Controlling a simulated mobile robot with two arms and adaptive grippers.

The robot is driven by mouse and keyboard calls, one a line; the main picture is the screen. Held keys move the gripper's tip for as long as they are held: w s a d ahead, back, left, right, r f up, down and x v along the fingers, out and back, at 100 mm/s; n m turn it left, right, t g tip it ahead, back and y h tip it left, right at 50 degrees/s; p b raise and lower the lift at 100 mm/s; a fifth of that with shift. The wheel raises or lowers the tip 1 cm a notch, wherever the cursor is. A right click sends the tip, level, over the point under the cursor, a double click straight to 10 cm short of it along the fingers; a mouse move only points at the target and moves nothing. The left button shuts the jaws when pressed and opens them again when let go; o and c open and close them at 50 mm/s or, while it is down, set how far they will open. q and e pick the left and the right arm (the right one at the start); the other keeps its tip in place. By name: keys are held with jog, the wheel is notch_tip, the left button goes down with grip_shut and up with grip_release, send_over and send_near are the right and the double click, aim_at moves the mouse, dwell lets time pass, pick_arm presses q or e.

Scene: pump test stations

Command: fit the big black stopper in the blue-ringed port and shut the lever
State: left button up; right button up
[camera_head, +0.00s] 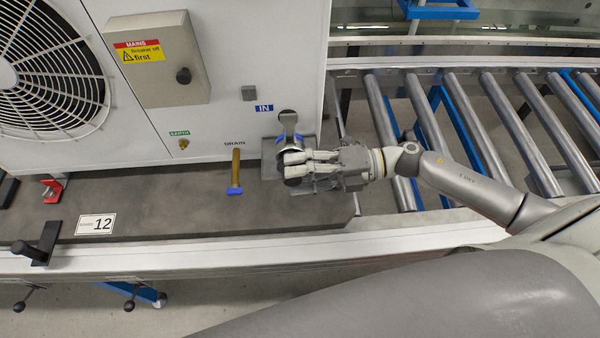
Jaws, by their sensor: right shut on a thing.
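The blue-ringed port (281,141) is on the white cabinet's front face, below the blue IN label. Only part of its ring shows, because my right gripper (294,168) covers most of it. A grey lever (288,122) stands up from the port's top, with a dark end. My right gripper reaches in from the right, directly in front of the port. It is shut on the black stopper (292,181), of which only a dark bit shows between the fingers. How far the stopper sits in the port is hidden. My left gripper is not in view.
The white cabinet (225,90) has a fan grille and a grey mains box (155,60). A yellow drain pipe (236,168) with a blue end stands left of the port. A roller conveyor (480,120) lies to the right. A number 12 card (95,224) lies on the dark bench.

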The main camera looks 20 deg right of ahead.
jog(key=shift+w+d+b, duration=0.2)
jog(key=shift+w+b, duration=0.1)
jog(key=shift+w, duration=0.45)
dwell(0.5)
dwell(0.4)
jog(key=o, duration=0.9)
jog(key=shift+o, duration=0.2)
jog(key=v, duration=1.2)
